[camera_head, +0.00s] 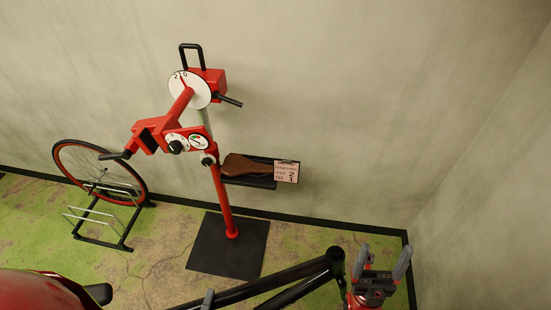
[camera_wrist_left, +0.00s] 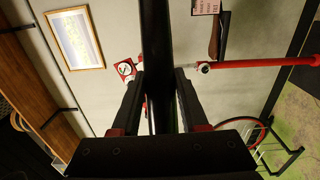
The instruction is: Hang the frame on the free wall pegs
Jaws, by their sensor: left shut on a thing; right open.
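The black bicycle frame (camera_head: 290,275) shows as two dark tubes meeting at a short end tube, low in the head view; its rest is cut off. My left gripper (camera_head: 208,298) is shut on one of its tubes. In the left wrist view the dark tube (camera_wrist_left: 157,50) runs between the fingers of that gripper (camera_wrist_left: 160,85). My right gripper (camera_head: 381,262) is open and empty, fingers up, just right of the frame's end tube. I cannot tell whether they touch.
A red repair stand (camera_head: 223,195) on a dark base plate (camera_head: 250,248) stands near the wall. Beside it are a small shelf with a brown saddle (camera_head: 243,166), a tag (camera_head: 286,172) and a wheel (camera_head: 68,160) in a floor rack. A picture (camera_wrist_left: 75,38) hangs on a wall.

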